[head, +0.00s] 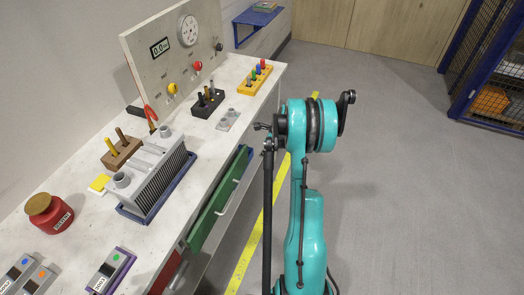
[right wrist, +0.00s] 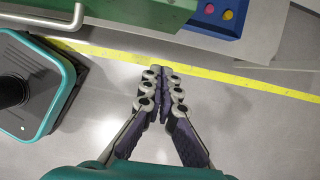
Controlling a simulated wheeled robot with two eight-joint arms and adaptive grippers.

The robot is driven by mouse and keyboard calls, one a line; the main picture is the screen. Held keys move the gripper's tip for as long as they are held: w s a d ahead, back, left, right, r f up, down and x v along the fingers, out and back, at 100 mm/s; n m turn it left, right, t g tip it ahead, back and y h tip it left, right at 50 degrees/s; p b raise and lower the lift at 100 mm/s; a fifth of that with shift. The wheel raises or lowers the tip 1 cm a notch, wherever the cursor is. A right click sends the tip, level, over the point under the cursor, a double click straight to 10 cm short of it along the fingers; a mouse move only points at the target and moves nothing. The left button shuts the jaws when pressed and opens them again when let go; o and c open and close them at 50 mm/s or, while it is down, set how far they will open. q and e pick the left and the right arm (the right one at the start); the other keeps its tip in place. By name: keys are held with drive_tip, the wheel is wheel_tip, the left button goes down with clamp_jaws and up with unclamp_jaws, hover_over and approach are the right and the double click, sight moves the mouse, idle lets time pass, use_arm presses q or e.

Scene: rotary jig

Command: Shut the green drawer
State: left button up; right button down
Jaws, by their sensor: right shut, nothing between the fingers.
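The green drawer (head: 210,215) is in the front of the bench, left of my right arm in the head view. It seems to stand out from the bench front; how far I cannot tell. In the right wrist view, its green front (right wrist: 135,9) is at the top edge, with a silver bar handle (right wrist: 62,24) at the upper left. My right gripper (head: 262,128) is beside the bench front, apart from the drawer. In the right wrist view its fingertips (right wrist: 161,75) are together and empty, above the floor. My left gripper is out of view.
The bench top (head: 95,160) holds a grey finned block (head: 160,180), a red jar (head: 50,213), and peg blocks. A red drawer front (head: 168,277) is nearer. The floor (head: 400,190) at right is clear.

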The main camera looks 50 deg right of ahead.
use_arm(q)
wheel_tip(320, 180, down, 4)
drive_tip(key=b, duration=0.3)
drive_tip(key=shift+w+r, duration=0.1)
use_arm(e)
drive_tip(key=w+a+f, duration=0.2)
drive_tip(key=w+f, duration=0.3)
drive_tip(key=shift+w+a+f, duration=0.15)
drive_tip(key=shift+w, duration=0.2)
drive_tip(key=shift+w+a, duration=0.1)
